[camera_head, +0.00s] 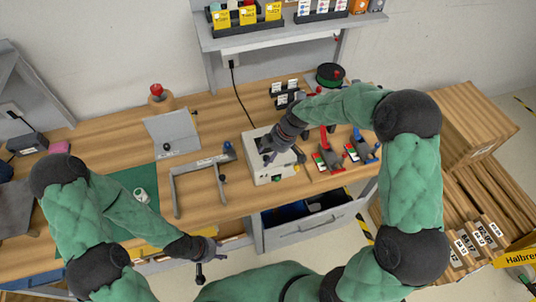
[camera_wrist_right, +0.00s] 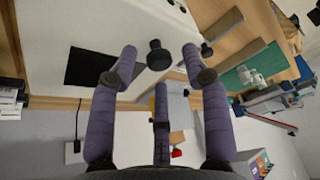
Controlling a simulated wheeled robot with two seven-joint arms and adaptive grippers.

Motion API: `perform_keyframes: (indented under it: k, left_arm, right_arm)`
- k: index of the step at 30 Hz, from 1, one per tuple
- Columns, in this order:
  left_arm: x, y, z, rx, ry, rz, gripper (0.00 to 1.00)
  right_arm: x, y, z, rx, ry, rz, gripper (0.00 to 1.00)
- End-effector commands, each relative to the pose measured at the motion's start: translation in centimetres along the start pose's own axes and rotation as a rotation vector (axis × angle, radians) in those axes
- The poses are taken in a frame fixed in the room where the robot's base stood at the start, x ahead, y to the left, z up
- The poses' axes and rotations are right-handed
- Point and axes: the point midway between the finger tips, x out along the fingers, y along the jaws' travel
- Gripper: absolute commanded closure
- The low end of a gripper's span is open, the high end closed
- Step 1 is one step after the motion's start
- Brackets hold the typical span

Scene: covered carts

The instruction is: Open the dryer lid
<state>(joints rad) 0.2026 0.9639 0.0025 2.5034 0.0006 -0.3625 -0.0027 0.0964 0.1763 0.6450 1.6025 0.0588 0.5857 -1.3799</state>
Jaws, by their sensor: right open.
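The dryer is a pale box (camera_head: 262,179) on the workbench, with a green and a red button on its front. Its top looks flat and shut. In the right wrist view, its white lid (camera_wrist_right: 65,30) carries a dark panel (camera_wrist_right: 93,69) and a black knob (camera_wrist_right: 158,55). My right gripper (camera_head: 268,154) is over the dryer's top, fingers open around the knob; I cannot tell whether they touch it. In the head view, the right hand hides part of the lid. My left gripper (camera_head: 208,258) hangs empty in front of the bench's front edge; its finger opening is unclear.
A grey U-shaped frame (camera_head: 177,195) stands left of the dryer, with a grey plate (camera_head: 172,136) behind it. Red and black tools (camera_head: 328,157) lie to the right. An open drawer (camera_head: 310,224) juts out below. A shelf (camera_head: 285,33) hangs behind.

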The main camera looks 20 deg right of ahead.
Motion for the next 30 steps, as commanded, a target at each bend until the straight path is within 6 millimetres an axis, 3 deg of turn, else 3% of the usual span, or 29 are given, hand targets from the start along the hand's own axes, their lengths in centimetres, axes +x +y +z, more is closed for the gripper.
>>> perform_keyframes:
  k: [11,17,30]
  left_arm:
    - [-0.01,0.00,-0.01,0.000,0.000,0.000,0.60]
    - [-0.01,0.00,-0.02,0.000,0.000,0.000,0.60]
    - [-0.96,0.34,0.02,0.000,0.000,0.000,0.60]
  right_arm:
    - [0.68,-0.04,-0.01,0.000,0.000,-0.001,0.52]
    - [0.67,-0.05,-0.01,0.001,0.000,-0.001,1.00]
    - [-0.21,0.28,-0.62,0.016,-0.017,-0.041,1.00]
